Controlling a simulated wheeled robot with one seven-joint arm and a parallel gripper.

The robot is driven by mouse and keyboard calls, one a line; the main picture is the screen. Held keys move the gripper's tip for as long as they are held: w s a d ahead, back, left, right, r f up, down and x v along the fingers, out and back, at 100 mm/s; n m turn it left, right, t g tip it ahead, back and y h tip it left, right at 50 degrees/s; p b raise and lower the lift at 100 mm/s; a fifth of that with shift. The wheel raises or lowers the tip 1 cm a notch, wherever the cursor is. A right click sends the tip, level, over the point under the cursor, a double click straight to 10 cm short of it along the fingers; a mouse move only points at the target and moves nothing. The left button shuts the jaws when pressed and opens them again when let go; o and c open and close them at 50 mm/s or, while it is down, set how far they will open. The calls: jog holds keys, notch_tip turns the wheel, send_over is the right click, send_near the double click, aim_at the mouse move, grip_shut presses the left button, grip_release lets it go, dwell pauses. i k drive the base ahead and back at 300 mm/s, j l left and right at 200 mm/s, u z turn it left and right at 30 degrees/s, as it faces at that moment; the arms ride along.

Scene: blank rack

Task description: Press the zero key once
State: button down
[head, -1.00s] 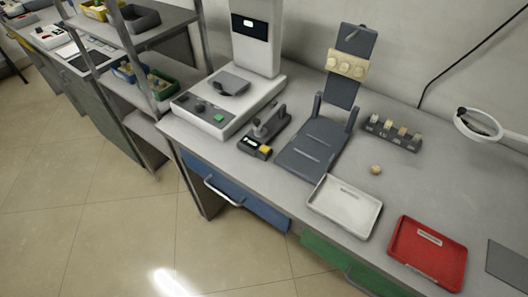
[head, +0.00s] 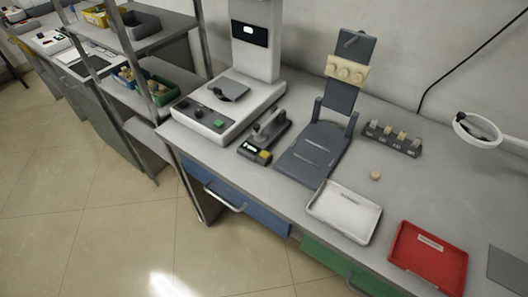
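A small dark gauge (head: 262,138) with a lever-like upper part stands on the bench. Its front carries a small lit display (head: 250,148) and a yellow key (head: 265,155). To its left is a white machine (head: 215,118) with a tall column, dark knobs and a green button (head: 219,124) on its front panel. Lettering on the keys is too small to read, so I cannot tell which one is marked zero. My gripper is not in this view.
A dark stand (head: 315,150) holds a beige block. A small rack (head: 392,138), round tan piece (head: 375,175), white tray (head: 345,211) and red tray (head: 428,258) lie to the right. Shelves (head: 155,55) rise at left. The floor in front is clear.

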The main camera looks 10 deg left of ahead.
aim_at(265, 154)
jog(key=i+j, duration=0.1)
jog(key=j, duration=0.55)
jog(key=i+j+z, duration=0.1)
jog(key=j, duration=1.25)
jog(key=i+z, duration=0.05)
jog(key=i, duration=0.05)
